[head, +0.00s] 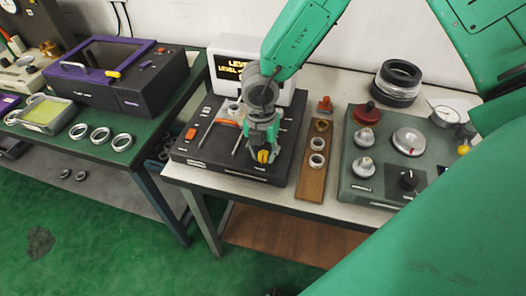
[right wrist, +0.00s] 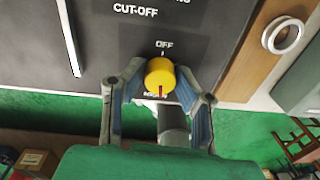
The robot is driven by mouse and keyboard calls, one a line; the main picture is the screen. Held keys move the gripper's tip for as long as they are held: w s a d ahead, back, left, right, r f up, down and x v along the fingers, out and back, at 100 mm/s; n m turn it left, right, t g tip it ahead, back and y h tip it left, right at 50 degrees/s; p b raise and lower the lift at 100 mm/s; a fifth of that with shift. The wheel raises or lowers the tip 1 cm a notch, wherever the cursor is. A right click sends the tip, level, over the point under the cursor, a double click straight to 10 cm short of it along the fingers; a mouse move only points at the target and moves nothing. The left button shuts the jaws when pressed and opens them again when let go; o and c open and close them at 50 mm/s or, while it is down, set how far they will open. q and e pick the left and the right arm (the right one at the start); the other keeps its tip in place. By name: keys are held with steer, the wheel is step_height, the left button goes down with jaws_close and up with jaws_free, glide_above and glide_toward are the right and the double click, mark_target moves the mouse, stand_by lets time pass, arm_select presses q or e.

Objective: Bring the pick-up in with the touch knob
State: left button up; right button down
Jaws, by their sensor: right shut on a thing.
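The touch knob (head: 263,156) is yellow and sits near the front right corner of the black measuring unit (head: 225,167). In the right wrist view the knob (right wrist: 160,77) shows a red mark on its lower face, below the printed word OFF. My right gripper (right wrist: 158,85) is shut on the knob, one finger on each side. In the head view my right gripper (head: 263,150) comes down on it from above. The pick-up cannot be told clearly behind my gripper. My left gripper is not in view.
A wooden strip with rings (head: 310,185) lies right of the unit. A grey-green device (head: 380,180) with knobs stands further right. A lit display box (head: 225,65) stands behind. A purple-and-black machine (head: 115,80) and several rings (head: 100,133) are on the left bench.

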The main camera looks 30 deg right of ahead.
mark_target(261, 153)
steer(key=shift+s+f, duration=0.2)
steer(key=shift+s, duration=0.05)
steer(key=c, duration=1.3)
jaws_free()
steer(key=shift+a, duration=0.1)
steer(key=shift+o, duration=0.2)
steer(key=shift+w+r, duration=0.1)
steer(key=shift+w, duration=0.05)
steer(key=shift+r, duration=0.1)
steer(key=shift+w+r, duration=0.1)
steer(key=shift+r, duration=0.15)
step_height(261, 153, up, 11)
steer(key=shift+w, duration=0.15)
steer(key=shift+a, duration=0.1)
